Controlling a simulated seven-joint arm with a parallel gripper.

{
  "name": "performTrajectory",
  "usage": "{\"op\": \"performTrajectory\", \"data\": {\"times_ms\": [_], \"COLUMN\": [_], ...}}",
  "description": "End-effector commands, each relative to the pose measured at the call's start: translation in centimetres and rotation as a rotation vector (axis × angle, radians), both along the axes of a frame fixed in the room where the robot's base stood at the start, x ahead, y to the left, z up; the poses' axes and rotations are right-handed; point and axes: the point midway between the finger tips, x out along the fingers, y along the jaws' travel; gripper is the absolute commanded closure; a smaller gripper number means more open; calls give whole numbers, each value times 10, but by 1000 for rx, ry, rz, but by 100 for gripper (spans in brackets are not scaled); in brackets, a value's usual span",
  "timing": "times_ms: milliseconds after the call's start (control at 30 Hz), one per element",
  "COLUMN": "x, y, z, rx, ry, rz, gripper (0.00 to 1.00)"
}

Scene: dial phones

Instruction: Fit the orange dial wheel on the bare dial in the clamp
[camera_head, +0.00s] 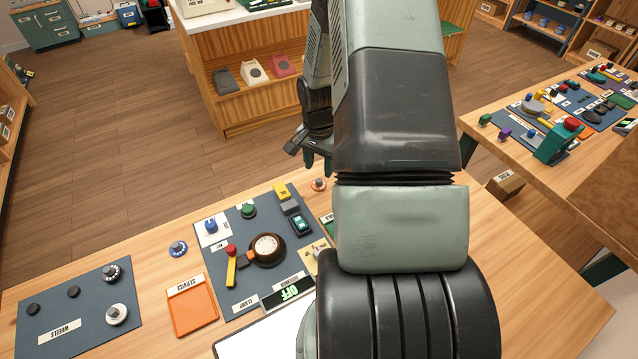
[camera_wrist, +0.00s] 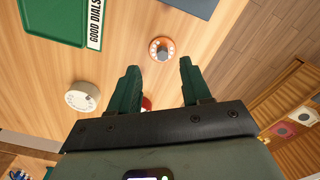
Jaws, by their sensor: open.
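The orange dial wheel (camera_head: 319,184), a ring with pale holes and a dark grey middle knob, lies on the bench at the back edge of the blue mat. The wrist view shows it (camera_wrist: 153,47) just beyond my fingertips, untouched. My gripper (camera_wrist: 158,66) is open and empty above the bench; in the head view its dark green fingers (camera_head: 318,162) are partly hidden by my arm. The dial in the clamp (camera_head: 267,246) is a dark brown round body with a pale face, beside a red-knobbed yellow lever (camera_head: 231,266). Whether its face is bare is too small to tell.
A WHEELS mat (camera_head: 60,310) holds black and white wheels. An orange SERVICE tray (camera_head: 192,305) stands near it. The wrist view shows a green GOOD DIALS tray (camera_wrist: 50,30) and a pale round dial (camera_wrist: 83,97).

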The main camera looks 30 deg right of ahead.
Motion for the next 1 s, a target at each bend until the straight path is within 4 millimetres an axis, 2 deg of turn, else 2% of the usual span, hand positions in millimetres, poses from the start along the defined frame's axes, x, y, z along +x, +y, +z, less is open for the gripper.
{"op": "performTrajectory", "data": {"times_ms": [167, 400, 700, 767, 1000], "x": [1, 4, 4, 4, 4], "y": [0, -1, -1, -1, -1], "z": [-17, -50, -55, -55, -55], "rx": [1, 0, 0, 0, 0], "ry": [1, 0, -1, -1, -1], "rz": [-2, -3, -3, -3, -3], "gripper": [52, 52, 52, 60, 96]}}
